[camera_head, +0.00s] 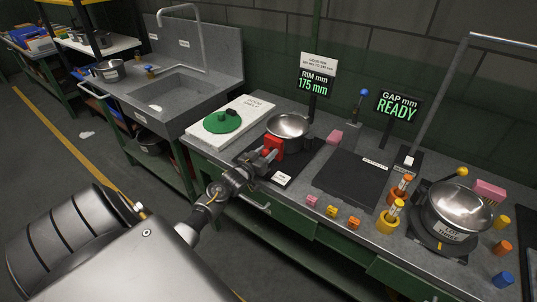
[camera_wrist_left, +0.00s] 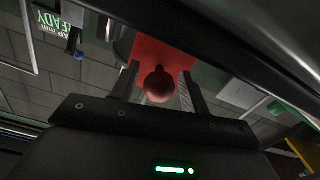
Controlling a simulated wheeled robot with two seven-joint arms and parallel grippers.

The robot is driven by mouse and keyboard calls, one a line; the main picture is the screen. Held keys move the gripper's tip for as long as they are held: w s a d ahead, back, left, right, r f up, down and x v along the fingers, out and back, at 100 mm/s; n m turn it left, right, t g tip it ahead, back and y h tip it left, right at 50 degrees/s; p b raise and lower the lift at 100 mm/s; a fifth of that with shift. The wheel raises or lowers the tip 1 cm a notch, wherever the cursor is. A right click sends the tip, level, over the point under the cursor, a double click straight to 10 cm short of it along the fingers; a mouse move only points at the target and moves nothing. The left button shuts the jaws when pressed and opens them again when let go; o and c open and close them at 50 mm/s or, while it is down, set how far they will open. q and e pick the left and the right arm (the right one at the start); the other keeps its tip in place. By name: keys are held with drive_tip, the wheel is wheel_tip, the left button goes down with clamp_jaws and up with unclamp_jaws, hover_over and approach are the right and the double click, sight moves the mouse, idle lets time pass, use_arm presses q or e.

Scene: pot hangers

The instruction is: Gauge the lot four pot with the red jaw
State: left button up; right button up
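A steel pot (camera_head: 288,124) sits at the rim gauge on the bench; no lot label on it can be read. The red jaw (camera_head: 273,143) stands against or close to its near side; I cannot tell whether they touch. In the left wrist view the red jaw (camera_wrist_left: 150,52) has a round red knob (camera_wrist_left: 158,87). My left gripper (camera_head: 262,158) is at the jaw, its fingers (camera_wrist_left: 160,78) on either side of the knob with small gaps showing. The rim display (camera_head: 313,83) reads 175 mm. My right gripper is not in view.
The gap display (camera_head: 397,106) reads READY. A dark plate (camera_head: 350,178) is bare. Another labelled pot (camera_head: 460,205) stands at right among colored pegs and blocks. A sink (camera_head: 180,92) is at left.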

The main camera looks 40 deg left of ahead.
use_arm(q)
drive_tip(key=shift+o, duration=0.3)
drive_tip(key=shift+d, duration=0.1)
drive_tip(key=shift+s+f, duration=0.1)
drive_tip(key=shift+s, duration=0.25)
drive_tip(key=s+d+b, duration=0.1)
drive_tip(key=s, duration=0.9)
drive_tip(key=shift+b, duration=0.3)
